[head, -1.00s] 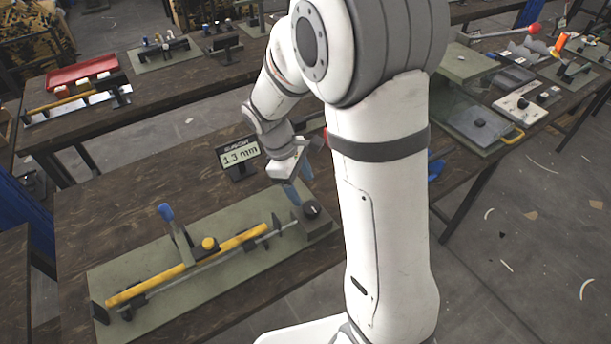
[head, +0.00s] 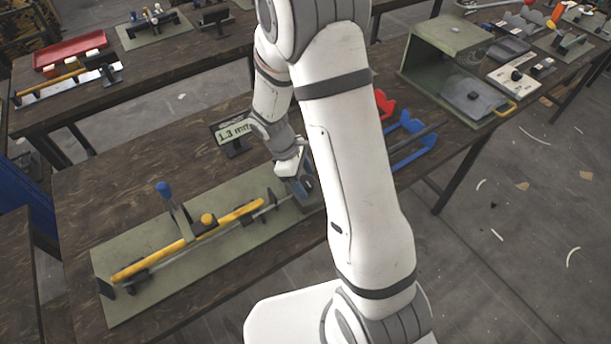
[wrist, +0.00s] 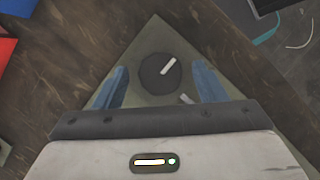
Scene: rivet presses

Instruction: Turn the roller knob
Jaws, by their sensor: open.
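The roller knob (wrist: 161,75) is a round dark knob with a white pointer line, on the corner of a grey-green base plate. In the wrist view it lies between the two blue fingertips of my gripper (wrist: 161,87), with space on both sides. In the head view my gripper (head: 302,187) is over the right end of the plate (head: 130,240), and its fingers hide the knob. The gripper is open and holds nothing. A small display (head: 232,132) behind the plate reads 1.3 mm.
Red and blue holders (head: 412,145) stand on the table behind my arm, with a green box (head: 440,60) beyond. The wooden table left of the plate is clear.

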